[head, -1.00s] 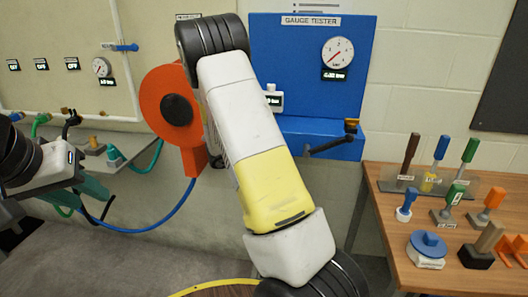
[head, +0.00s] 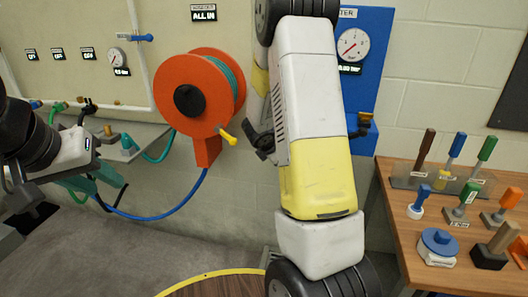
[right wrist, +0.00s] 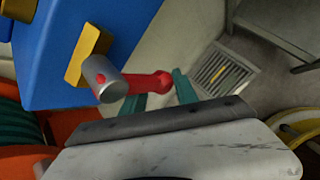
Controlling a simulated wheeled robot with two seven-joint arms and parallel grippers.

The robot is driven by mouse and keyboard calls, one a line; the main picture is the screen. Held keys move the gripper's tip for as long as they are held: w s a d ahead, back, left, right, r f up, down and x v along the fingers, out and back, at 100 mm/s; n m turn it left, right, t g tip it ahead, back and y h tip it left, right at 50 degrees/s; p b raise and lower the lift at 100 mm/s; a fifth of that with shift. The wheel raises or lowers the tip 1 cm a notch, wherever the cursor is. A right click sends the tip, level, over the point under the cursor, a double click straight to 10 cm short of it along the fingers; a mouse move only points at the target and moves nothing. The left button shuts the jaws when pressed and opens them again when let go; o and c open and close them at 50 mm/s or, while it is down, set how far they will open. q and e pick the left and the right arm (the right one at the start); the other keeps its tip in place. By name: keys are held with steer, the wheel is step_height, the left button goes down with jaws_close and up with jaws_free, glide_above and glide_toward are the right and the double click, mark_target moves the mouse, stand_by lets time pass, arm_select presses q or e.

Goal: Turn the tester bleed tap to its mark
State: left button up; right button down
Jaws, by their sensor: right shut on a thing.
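The tap's red lever (right wrist: 148,83) shows in the right wrist view, with a grey round hub bearing a small red dot. Its hub sits by a yellow plate (right wrist: 86,55) on the side of the blue tester (right wrist: 95,30). My right gripper (right wrist: 160,86) is shut on the red lever, its teal fingers either side of it. In the head view my right arm covers the tap and part of the blue gauge tester (head: 372,85). My left gripper (head: 82,188) hangs low at the left, away from the tester; its jaw opening is unclear. I cannot make out the mark.
An orange hose reel (head: 165,85) with a yellow handle stands left of my right arm. A wooden table (head: 408,235) at the right holds several coloured-handled tools and a blue-topped round piece (head: 438,241). A floor grate (right wrist: 220,72) shows below the tester.

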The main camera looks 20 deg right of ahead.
steer(key=shift+w+m+t+y, duration=0.15)
steer(key=shift+m+t+y, duration=0.15)
steer(key=shift+y, duration=0.1)
stand_by(0.4)
steer(key=c, duration=1.1)
jaws_free()
steer(key=shift+o, duration=0.2)
steer(key=shift+a, duration=0.25)
steer(key=shift+a+r, duration=0.1)
steer(key=shift+r, duration=0.15)
steer(key=v, duration=0.7)
steer(key=shift+s, duration=0.25)
